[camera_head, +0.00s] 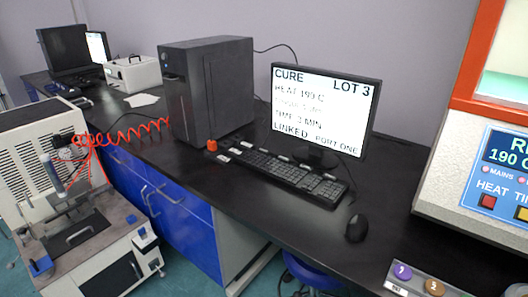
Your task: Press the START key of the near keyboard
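A black keyboard (278,174) lies on the dark bench top, in front of the monitor (322,108). Small pale labels lie along its far edge and by its left end, too small to read, so I cannot tell which key is START. The monitor shows CURE, LOT 3, HEAT 190 C, TIME 2 MIN, LINKED and PORT ONE; one line is faint. Neither of my grippers is in view, and nothing covers the keyboard.
A black mouse (357,228) lies right of the keyboard. A machine with a control panel (497,170) stands at right. Purple and orange numbered buttons (418,279) are at front.

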